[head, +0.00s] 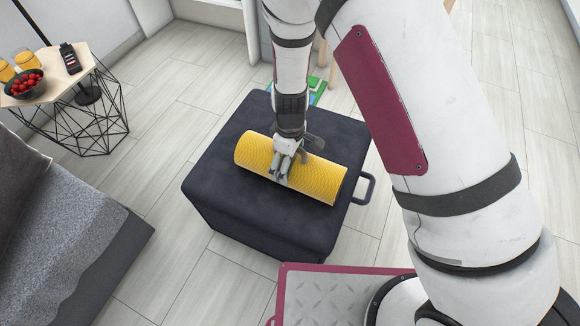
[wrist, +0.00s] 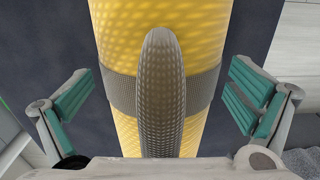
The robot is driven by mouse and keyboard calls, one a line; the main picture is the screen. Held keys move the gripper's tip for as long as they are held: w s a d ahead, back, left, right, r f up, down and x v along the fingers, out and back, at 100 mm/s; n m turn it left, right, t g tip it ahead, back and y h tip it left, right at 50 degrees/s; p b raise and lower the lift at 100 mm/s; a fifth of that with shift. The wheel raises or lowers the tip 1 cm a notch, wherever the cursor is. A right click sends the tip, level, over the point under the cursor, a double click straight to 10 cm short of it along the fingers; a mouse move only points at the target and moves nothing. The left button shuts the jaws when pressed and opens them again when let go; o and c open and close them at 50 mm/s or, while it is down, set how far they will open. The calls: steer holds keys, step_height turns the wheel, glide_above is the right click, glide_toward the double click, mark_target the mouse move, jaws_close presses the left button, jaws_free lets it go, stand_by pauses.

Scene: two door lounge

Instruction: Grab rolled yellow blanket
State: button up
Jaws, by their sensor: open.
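The rolled yellow blanket (head: 316,178) lies on its side on top of a dark square ottoman (head: 225,172) in the head view. In the wrist view the yellow roll (wrist: 212,35) runs from top to bottom, with a grey band (wrist: 205,92) around its middle and a grey textured loop standing up on it (wrist: 161,95). My gripper (head: 281,177) is over the middle of the roll. In the wrist view my gripper (wrist: 160,108) is open, its green-padded fingers on either side of the roll, with a visible gap on each side.
A side table (head: 52,75) with a bowl of red fruit (head: 24,84), yellow drinks and a dark handset (head: 70,58) stands at upper left. A grey sofa (head: 65,235) is at lower left. The ottoman has a side handle (head: 369,188). Pale floor (head: 175,130) is clear left of the ottoman.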

steer(key=c, duration=1.5)
steer(key=shift+r, duration=0.1)
steer(key=shift+c, duration=0.2)
